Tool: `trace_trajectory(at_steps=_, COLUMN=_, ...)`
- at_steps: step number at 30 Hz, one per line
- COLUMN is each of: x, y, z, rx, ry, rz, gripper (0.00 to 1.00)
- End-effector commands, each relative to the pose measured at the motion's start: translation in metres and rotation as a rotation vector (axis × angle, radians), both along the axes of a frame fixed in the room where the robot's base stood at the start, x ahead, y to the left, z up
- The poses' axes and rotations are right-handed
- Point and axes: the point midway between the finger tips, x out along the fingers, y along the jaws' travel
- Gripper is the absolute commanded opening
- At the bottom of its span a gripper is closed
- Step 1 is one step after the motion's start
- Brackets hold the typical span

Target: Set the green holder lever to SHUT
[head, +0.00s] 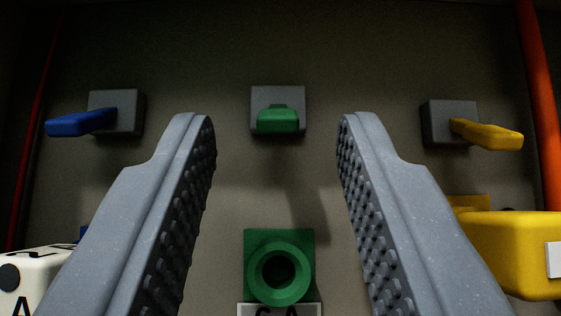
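The green holder lever (278,121) sticks out toward me from a grey square mount (278,97) at the top centre of the wall. It looks foreshortened, so its exact angle is hard to tell. My gripper (277,122) is open, its two grey studded fingers on either side of the lever in the picture, apart from it. Nothing is between the fingers at close range. Below the lever is a green square fitting with a round open socket (279,272), and a white label with dark letters (279,310) is cut off by the bottom edge.
A blue lever (82,122) points left on its mount at the left. A yellow lever (487,134) points right at the right. A yellow block (520,254) and a white lettered block (32,279) stand low at the sides. Red (34,140) and orange (540,105) pipes border the wall.

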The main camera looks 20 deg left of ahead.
Motion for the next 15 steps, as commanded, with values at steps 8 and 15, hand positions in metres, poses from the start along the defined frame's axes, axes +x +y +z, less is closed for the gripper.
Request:
trace_trajectory(at_steps=8, x=-0.023, y=-0.009, z=-0.005, rx=-0.001, ry=0.007, rz=-0.002, gripper=0.35)
trace_trajectory(at_steps=15, x=-0.044, y=-0.018, z=-0.003, rx=-0.001, ry=0.006, rz=-0.004, gripper=0.35)
